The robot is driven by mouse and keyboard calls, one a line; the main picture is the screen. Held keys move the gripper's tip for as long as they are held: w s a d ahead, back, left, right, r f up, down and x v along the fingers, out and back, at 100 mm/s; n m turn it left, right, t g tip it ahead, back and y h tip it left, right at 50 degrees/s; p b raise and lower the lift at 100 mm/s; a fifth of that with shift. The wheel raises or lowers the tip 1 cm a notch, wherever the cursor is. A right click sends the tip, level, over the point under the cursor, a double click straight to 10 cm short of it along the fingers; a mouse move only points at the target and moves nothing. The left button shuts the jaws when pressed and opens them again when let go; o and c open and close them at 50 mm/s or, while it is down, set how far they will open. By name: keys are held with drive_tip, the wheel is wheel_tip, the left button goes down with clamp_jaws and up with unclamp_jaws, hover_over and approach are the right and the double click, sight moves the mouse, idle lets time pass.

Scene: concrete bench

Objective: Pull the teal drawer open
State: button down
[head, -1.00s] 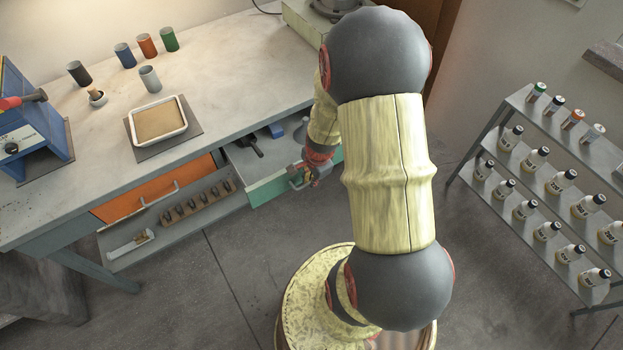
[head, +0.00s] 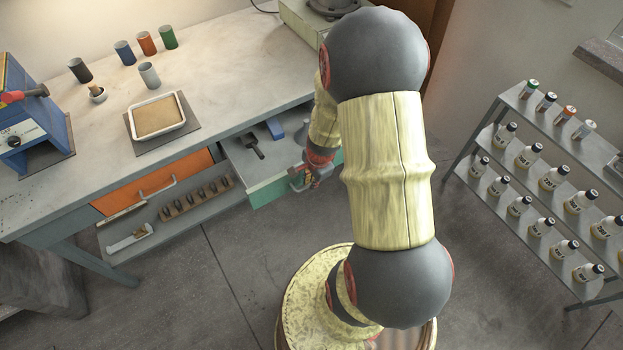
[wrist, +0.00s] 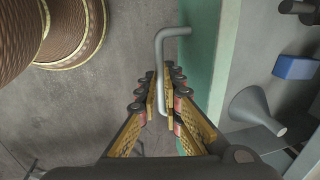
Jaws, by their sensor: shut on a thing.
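The teal drawer (head: 270,191) stands pulled out from under the bench, to the right of the orange drawer. Its open top shows a grey interior. In the wrist view the teal front (wrist: 203,40) runs top to bottom beside a grey bar handle (wrist: 173,32). My gripper (wrist: 161,92) is shut on this handle, with the fingers on either side of the bar. In the head view my gripper (head: 300,179) is at the right part of the drawer front, and my arm hides the drawer's right end.
The drawer holds a grey funnel (wrist: 252,108), a blue block (wrist: 296,67) and a dark tool (head: 255,147). The orange drawer (head: 155,182) is shut. A bottle rack (head: 550,180) stands at right. Bare floor (head: 215,285) lies before the bench.

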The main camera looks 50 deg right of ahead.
drive_tip(key=c, duration=2.6)
unclamp_jaws()
drive_tip(key=shift+s+a, duration=0.15)
drive_tip(key=shift+s, duration=0.5)
drive_tip(key=shift+s+a, duration=0.15)
drive_tip(key=shift+s, duration=0.45)
drive_tip(key=shift+o, duration=1.1)
drive_tip(key=shift+w, duration=0.15)
drive_tip(key=o, duration=0.5)
drive_tip(key=shift+f, duration=0.1)
drive_tip(key=shift+c, duration=0.2)
wheel_tip(320, 180, up, 9)
drive_tip(key=s+p, duration=0.1)
drive_tip(key=p, duration=0.6)
drive_tip(key=shift+s+a+p, duration=0.15)
drive_tip(key=shift+s+p, duration=0.15)
drive_tip(key=shift+s, duration=0.05)
wheel_tip(320, 180, up, 12)
drive_tip(key=s, duration=0.2)
drive_tip(key=shift+s+a+f, duration=0.15)
drive_tip(key=shift+a, duration=0.1)
